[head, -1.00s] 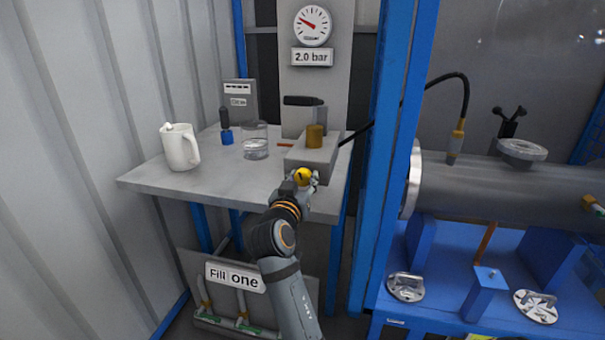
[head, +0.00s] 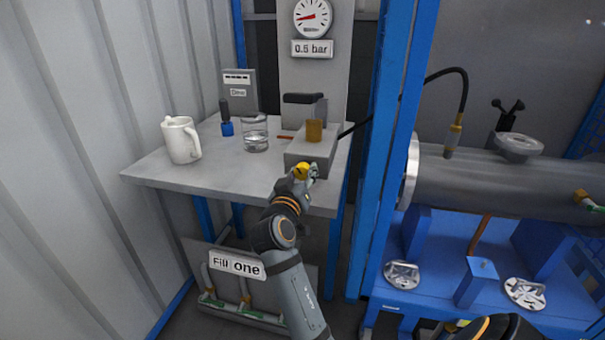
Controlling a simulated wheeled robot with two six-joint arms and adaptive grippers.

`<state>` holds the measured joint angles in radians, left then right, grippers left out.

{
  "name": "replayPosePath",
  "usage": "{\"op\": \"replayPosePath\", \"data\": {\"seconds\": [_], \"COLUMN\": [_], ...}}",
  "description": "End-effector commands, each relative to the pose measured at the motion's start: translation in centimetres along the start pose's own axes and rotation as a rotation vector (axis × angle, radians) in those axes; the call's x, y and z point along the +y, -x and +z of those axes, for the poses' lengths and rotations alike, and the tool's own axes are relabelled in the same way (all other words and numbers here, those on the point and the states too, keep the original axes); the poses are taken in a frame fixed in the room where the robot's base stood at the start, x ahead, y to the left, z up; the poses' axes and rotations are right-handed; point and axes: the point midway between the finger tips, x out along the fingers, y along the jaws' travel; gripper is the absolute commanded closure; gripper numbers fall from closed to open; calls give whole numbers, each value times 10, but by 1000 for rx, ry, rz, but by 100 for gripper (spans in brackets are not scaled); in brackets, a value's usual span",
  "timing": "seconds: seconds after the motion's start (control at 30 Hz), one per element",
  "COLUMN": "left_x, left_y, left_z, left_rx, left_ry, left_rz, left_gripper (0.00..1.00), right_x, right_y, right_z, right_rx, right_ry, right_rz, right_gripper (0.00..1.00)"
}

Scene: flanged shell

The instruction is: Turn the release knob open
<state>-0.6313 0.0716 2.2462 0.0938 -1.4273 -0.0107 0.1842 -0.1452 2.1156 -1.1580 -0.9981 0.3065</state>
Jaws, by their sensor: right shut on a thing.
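The yellow release knob (head: 301,170) sits on the front of the grey pump block (head: 300,152) at the table's front right. My right gripper (head: 309,173) is shut on the knob, and its fingers hide part of it. The knob's exact angle is too small to tell. The round gauge (head: 312,17) above has a red needle pointing left, and the plate (head: 312,48) under it reads 0.5 bar. My left gripper is not in view.
The grey table (head: 180,180) holds a white jug (head: 181,140), a glass beaker (head: 255,133) and a blue-based tool (head: 227,128). A blue post (head: 385,150) stands close to the right. Beyond it, a flanged grey shell (head: 480,190) lies over a blue stand.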

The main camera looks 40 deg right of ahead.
Motion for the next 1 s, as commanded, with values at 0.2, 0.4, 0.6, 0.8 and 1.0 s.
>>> {"op": "replayPosePath", "data": {"seconds": [0.2,0.4,0.6,0.8,1.0], "left_x": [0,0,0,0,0], "left_y": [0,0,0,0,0], "left_z": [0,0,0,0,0], "left_rx": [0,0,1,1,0], "left_ry": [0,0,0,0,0], "left_rz": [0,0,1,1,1], "left_gripper": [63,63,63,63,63], "right_x": [0,0,2,16,30], "right_y": [0,0,0,0,0], "right_z": [-1,0,-6,-43,-80], "right_rx": [1,1,1,4,4], "right_ry": [-2,-2,-5,-9,-6], "right_rz": [0,0,1,1,1], "right_gripper": [43,37,37,37,37]}}
